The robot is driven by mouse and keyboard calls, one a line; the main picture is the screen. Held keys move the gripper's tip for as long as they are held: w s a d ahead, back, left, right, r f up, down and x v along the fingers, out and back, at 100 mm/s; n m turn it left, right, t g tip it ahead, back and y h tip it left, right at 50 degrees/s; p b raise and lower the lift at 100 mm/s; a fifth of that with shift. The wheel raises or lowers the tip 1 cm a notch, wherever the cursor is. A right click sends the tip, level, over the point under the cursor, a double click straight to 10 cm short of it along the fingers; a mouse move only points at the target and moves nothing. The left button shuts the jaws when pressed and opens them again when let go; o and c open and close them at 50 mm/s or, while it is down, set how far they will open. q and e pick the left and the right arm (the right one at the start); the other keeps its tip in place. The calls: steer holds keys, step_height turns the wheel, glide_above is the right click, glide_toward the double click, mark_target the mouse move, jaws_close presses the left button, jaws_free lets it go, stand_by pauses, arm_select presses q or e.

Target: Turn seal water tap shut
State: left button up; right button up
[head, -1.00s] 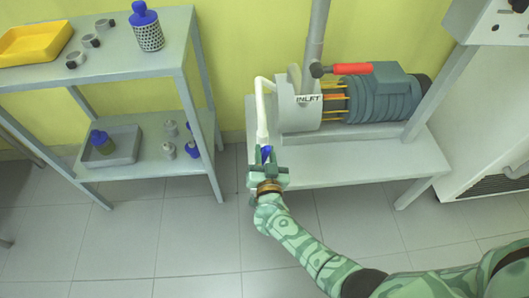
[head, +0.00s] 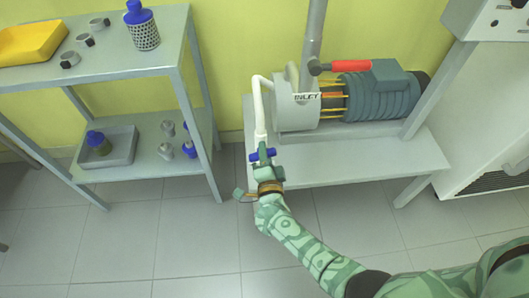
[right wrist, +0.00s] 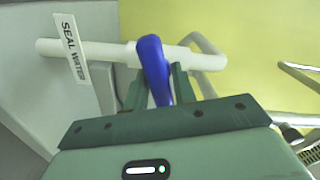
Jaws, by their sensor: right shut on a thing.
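The seal water tap has a blue handle (head: 256,156) on the white pipe (head: 261,117) in front of the pump. My right gripper (head: 266,164) is at the tap, with its jaws shut on the handle. In the right wrist view, the blue handle (right wrist: 153,68) stands between the two green fingers (right wrist: 157,90) and lies across the white pipe (right wrist: 105,50). A tag (right wrist: 70,50) reading SEAL WATER hangs on the pipe. The fingers partly hide the handle's lower end. My left gripper is not in view.
The pump (head: 297,105), marked INLET, and its motor (head: 375,95) stand on a grey bench (head: 350,170). A grey shelf (head: 125,73) with bottles and trays stands at left. The floor between is clear.

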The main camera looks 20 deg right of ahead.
steer(key=shift+s+f+m, duration=0.1)
steer(key=shift+f+m, duration=0.2)
steer(key=shift+m, duration=0.5)
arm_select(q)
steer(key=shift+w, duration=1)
arm_select(e)
steer(key=shift+m, duration=1.1)
arm_select(q)
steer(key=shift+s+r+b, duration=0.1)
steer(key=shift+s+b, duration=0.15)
steer(key=shift+b, duration=0.05)
